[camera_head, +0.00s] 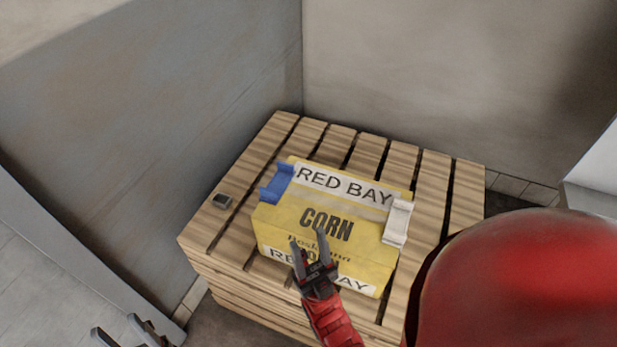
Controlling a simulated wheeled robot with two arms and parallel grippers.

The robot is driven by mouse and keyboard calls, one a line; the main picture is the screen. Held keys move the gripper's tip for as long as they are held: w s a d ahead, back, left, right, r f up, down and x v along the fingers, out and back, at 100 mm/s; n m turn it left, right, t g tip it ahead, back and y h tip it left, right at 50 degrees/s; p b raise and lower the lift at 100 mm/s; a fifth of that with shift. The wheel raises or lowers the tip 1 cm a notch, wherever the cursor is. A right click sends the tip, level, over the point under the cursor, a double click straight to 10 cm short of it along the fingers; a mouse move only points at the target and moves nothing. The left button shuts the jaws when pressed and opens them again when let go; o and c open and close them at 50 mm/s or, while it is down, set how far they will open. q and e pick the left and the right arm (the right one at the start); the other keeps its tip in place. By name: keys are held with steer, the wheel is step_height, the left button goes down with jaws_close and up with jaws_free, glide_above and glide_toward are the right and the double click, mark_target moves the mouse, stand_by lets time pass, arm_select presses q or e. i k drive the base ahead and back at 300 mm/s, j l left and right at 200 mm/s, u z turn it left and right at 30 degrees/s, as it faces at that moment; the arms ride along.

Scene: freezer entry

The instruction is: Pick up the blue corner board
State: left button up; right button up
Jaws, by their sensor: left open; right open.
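The blue corner board (276,185) sits over the left top edge of a yellow carton (266,232) marked CORN and RED BAY. The carton rests on a slatted wooden pallet stack (222,238). My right gripper (309,238) is open and empty over the front part of the carton, to the right of and nearer than the blue board. I cannot tell whether it touches the carton. My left gripper (115,325) is open at the bottom left edge, partly cut off, away from the carton and in front of the pallets.
A white corner board (397,222) sits on the carton's right edge. Walls stand behind and to the left. A big red rounded part, apparently mine, hides the lower right.

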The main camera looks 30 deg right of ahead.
mark_target(275, 189)
steer(key=j+z, duration=0.1)
steer(key=z, duration=1.8)
steer(key=j+z, duration=0.1)
steer(key=j, duration=0.35)
steer(key=k+j, duration=0.15)
steer(key=j, duration=0.35)
steer(key=k+j+z, duration=0.15)
steer(key=j, duration=0.3)
steer(key=j+z, duration=0.1)
steer(key=j, duration=0.35)
steer(key=k, duration=0.05)
